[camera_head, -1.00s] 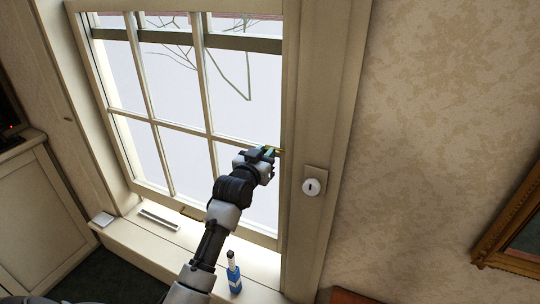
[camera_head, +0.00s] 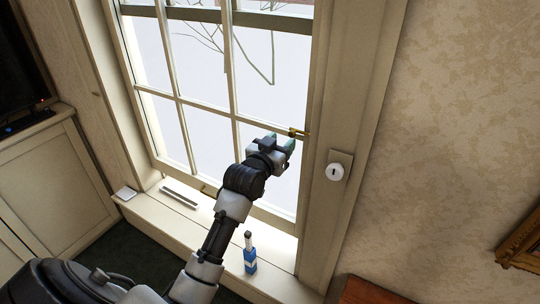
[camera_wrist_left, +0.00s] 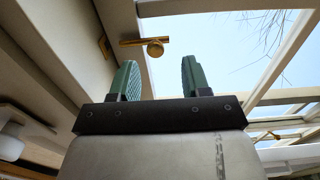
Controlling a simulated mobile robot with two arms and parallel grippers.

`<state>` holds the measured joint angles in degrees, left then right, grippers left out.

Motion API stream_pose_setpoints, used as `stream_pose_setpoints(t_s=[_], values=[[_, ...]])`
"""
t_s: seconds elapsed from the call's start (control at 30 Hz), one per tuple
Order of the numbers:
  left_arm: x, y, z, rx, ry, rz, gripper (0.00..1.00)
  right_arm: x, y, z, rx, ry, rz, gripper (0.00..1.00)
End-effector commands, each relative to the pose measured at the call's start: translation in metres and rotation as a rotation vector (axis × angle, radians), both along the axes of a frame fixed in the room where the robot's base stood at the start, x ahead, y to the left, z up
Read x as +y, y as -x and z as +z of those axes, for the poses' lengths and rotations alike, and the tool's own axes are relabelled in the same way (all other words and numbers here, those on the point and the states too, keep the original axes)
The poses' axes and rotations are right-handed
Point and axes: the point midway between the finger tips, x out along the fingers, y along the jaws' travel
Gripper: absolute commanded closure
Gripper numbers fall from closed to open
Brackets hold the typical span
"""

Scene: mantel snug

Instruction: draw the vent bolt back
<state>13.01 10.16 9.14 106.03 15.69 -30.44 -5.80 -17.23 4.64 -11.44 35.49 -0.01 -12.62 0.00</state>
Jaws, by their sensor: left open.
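The brass vent bolt (camera_head: 298,132) sits on the right side of the window sash, by the frame. In the left wrist view the bolt (camera_wrist_left: 146,42) is a short brass bar with a round knob (camera_wrist_left: 155,50), and a brass keeper (camera_wrist_left: 104,46) is on the frame to its left. My left gripper (camera_head: 284,143) is just below and left of the bolt in the head view. In the left wrist view its green fingers (camera_wrist_left: 158,78) are apart and empty, with the knob beyond the gap and not between them. My right gripper is not in view.
A white round knob on a plate (camera_head: 334,172) is on the frame right of the bolt. A blue bottle (camera_head: 249,253) stands on the sill (camera_head: 272,283) below my left arm. A picture frame (camera_head: 522,245) hangs at the right.

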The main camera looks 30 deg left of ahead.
Motion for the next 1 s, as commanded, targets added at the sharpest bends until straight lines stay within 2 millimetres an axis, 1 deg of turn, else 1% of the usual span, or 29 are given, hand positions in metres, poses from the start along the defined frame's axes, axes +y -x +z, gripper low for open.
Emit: stream_pose_setpoints(t_s=[0.03,0.2,0.3,0.4,0.53,1.0], values=[[-0.001,0.011,-0.003,0.001,-0.002,0.0,0.53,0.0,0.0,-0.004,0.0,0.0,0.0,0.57],[-0.002,0.043,-0.002,0.0,-0.003,0.001,0.53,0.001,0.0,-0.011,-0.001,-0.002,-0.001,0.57],[-0.002,0.057,-0.002,0.001,-0.001,0.001,0.53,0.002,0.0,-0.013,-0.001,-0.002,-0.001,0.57],[-0.003,0.066,-0.001,0.0,-0.001,0.001,0.53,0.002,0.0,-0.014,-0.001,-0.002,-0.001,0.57],[-0.003,0.07,0.0,0.001,-0.001,0.001,0.53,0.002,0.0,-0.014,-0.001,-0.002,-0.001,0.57],[-0.003,0.07,0.0,0.0,-0.001,0.001,0.53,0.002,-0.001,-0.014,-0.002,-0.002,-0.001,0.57]])
